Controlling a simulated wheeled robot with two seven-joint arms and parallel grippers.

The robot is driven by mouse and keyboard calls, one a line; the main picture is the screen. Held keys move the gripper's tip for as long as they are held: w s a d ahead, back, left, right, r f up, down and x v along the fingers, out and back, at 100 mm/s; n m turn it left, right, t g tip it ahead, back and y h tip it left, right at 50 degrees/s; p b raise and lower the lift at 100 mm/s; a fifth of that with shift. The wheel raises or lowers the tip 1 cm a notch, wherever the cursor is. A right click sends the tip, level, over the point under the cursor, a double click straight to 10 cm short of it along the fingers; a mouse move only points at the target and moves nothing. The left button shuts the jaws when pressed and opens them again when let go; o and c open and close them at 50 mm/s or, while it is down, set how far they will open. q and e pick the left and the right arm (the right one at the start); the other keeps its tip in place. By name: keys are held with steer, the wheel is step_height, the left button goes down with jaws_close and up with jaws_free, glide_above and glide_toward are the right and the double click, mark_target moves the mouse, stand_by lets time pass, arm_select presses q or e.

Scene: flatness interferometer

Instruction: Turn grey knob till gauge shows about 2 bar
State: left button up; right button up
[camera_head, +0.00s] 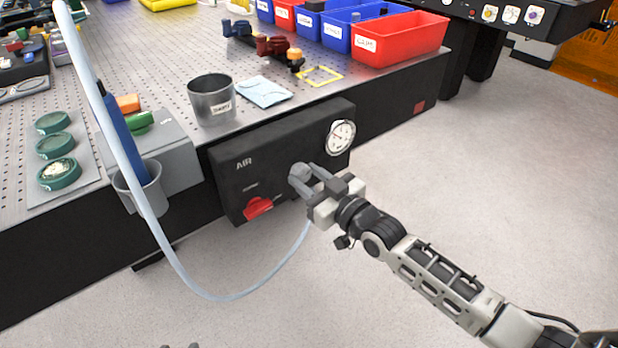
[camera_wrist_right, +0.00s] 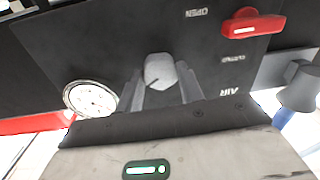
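The grey knob (camera_head: 299,174) sits on the front of the black AIR panel (camera_head: 226,178), which hangs on the bench's side. My right gripper (camera_head: 311,178) is at the knob, with one finger on each side of it. The right wrist view shows the knob (camera_wrist_right: 158,71) between the fingertips (camera_wrist_right: 159,78), with what looks like a narrow gap, so the fingers look open. The round white gauge (camera_head: 341,135) is at the panel's upper right and also shows in the wrist view (camera_wrist_right: 91,99). Its needle is too small to read. Small grey tips at the head view's bottom edge may be my left gripper (camera_head: 181,346).
A red lever (camera_head: 258,207) is on the panel's lower left. A pale hose (camera_head: 205,293) loops below the panel. A metal cup (camera_head: 212,99) stands on the bench above, near a blue cloth (camera_head: 264,91). The floor at right is clear.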

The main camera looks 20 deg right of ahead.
steer(key=shift+m, duration=0.5)
steer(key=o, duration=1)
arm_select(q)
steer(key=shift+r+p, duration=0.2)
steer(key=shift+p, duration=0.35)
arm_select(e)
steer(key=v, duration=1.6)
steer(key=shift+d, duration=0.1)
arm_select(q)
steer(key=shift+s+a+r+g+p, duration=0.2)
steer(key=shift+r+g+p, duration=0.1)
steer(key=shift+p, duration=0.8)
arm_select(e)
steer(key=s+a+f+m+g+h, duration=0.2)
steer(key=s+a+f+g+h, duration=0.1)
steer(key=s+a+f+g, duration=0.3)
steer(key=s+a+f, duration=0.1)
steer(key=s+a, duration=0.1)
steer(key=s, duration=0.1)
steer(key=shift+a+f+h, duration=0.3)
